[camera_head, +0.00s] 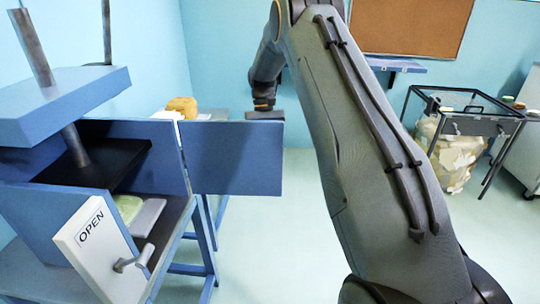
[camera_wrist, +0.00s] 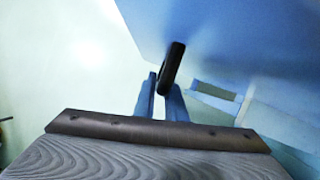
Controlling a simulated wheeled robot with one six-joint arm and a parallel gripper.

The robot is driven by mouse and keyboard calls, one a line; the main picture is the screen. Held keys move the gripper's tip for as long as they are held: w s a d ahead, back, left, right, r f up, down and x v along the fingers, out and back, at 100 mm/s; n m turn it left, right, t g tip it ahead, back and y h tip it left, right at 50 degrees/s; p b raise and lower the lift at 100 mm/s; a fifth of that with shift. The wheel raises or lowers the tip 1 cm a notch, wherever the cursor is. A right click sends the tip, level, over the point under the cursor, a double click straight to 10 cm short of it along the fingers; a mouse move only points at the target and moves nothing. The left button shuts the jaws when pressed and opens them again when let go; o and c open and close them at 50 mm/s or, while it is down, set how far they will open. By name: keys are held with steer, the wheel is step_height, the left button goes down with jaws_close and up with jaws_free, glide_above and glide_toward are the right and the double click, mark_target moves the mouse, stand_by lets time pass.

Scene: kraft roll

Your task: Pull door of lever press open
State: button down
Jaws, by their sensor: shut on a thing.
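The blue lever press (camera_head: 75,100) stands at the left in the head view. Its flat blue door (camera_head: 237,158) stands out to the right of the body, swung away from it. In the wrist view the door (camera_wrist: 230,40) fills the upper right. A black handle (camera_wrist: 173,65) sticks out from it. My gripper (camera_wrist: 160,100) has its two blue fingers shut on this handle. In the head view my gripper's upper part (camera_head: 265,112) shows above the door's top edge, and the fingers are hidden behind the door.
A white panel marked OPEN (camera_head: 95,245) with a small metal handle hangs at the press's front. A green item (camera_head: 128,207) lies inside the press. A framed bin (camera_head: 455,150) of crumpled paper stands at the right. Pale floor (camera_head: 295,230) is clear between.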

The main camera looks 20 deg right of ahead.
steer(key=c, duration=1.8)
jaws_free()
steer(key=b+v, duration=0.2)
steer(key=v, duration=0.5)
steer(key=shift+w+r, duration=0.15)
steer(key=shift+r, duration=0.2)
